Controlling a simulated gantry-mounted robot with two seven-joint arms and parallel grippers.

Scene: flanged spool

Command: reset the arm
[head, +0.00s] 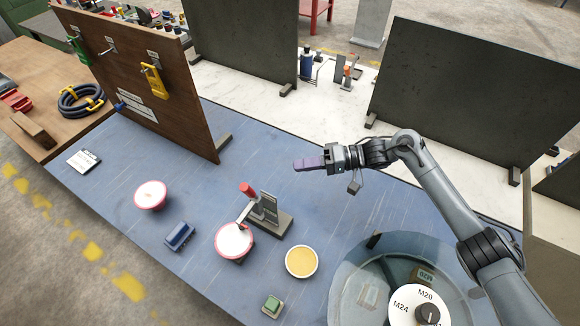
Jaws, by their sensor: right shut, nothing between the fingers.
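My right arm comes in from the lower right of the head view. Its gripper (310,163) points left and hangs above the blue table mat (330,213), near the table's back part. Its purple fingers are together and hold nothing. It is apart from every object on the table. My left gripper is not in the picture. A white round piece with a red rim (234,240) sits at a toggle clamp (262,208) with a red handle. A second white round piece with a red rim (150,195) stands farther left on the mat.
A yellow-filled round dish (301,262), a blue block (179,236) and a green button box (272,306) are near the front. A clear round container with a dial (428,312) is at lower right. A brown tool panel (150,85) and dark panels (470,90) bound the back.

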